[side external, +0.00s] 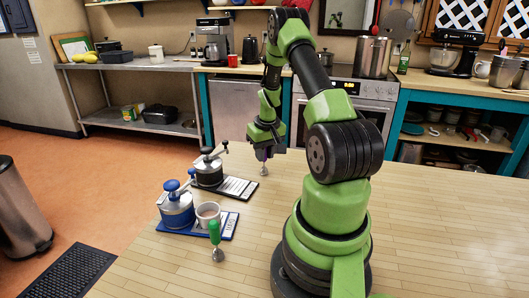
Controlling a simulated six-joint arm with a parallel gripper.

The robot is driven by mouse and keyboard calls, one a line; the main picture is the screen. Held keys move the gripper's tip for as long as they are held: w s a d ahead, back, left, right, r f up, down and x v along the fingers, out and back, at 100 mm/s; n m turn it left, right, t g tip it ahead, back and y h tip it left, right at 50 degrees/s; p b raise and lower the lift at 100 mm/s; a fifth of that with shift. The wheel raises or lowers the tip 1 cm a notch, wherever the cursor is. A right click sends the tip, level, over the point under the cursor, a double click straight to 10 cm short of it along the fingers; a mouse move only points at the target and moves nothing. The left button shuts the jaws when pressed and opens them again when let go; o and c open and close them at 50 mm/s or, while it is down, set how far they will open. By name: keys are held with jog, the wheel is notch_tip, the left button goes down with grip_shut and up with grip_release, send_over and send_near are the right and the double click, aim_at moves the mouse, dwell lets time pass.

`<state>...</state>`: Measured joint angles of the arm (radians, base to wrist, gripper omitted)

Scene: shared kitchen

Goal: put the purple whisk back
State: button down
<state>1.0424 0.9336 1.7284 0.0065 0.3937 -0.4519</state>
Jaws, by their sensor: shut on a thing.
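My gripper (265,149) points down over the wooden table, beyond the black tray's right end. It is shut on the purple whisk (263,170), whose small metal head hangs below the jaws. Most of its purple handle is hidden by the gripper. The head is close to the table top; I cannot tell whether it touches. A black tray (236,189) lies left of the whisk, with a black-and-silver lidded pot (208,171) on it. Nearer, a blue tray (229,226) holds a blue-and-silver pot (177,209) and a pale cup (208,213).
A green-handled whisk (214,236) stands upright by the blue tray's near right edge. The table (450,235) is clear to the right of my arm. Counters with a coffee maker (215,40), stove and mixer (453,52) stand behind, away from the table.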

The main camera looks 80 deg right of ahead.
jog(key=c, duration=1)
grip_release()
jog(key=shift+f, duration=0.1)
notch_tip(320, 180, up, 12)
jog(key=s+a, duration=0.1)
jog(key=w+a+r+n+t, duration=0.1)
jog(key=w+a+r+t, duration=0.1)
jog(key=w+a+r, duration=0.45)
jog(key=shift+s+a+r+n+t+y, duration=0.6)
jog(key=shift+s+a+r, duration=0.9)
jog(key=shift+a, duration=2.85)
jog(key=shift+s+a+r+n+t+y, duration=0.7)
jog(key=shift+s+a, duration=1.1)
jog(key=shift+a, duration=2.55)
jog(key=shift+s+a+r+n+t+y, duration=0.5)
jog(key=shift+s+a+r, duration=1.15)
jog(key=shift+a, duration=2.7)
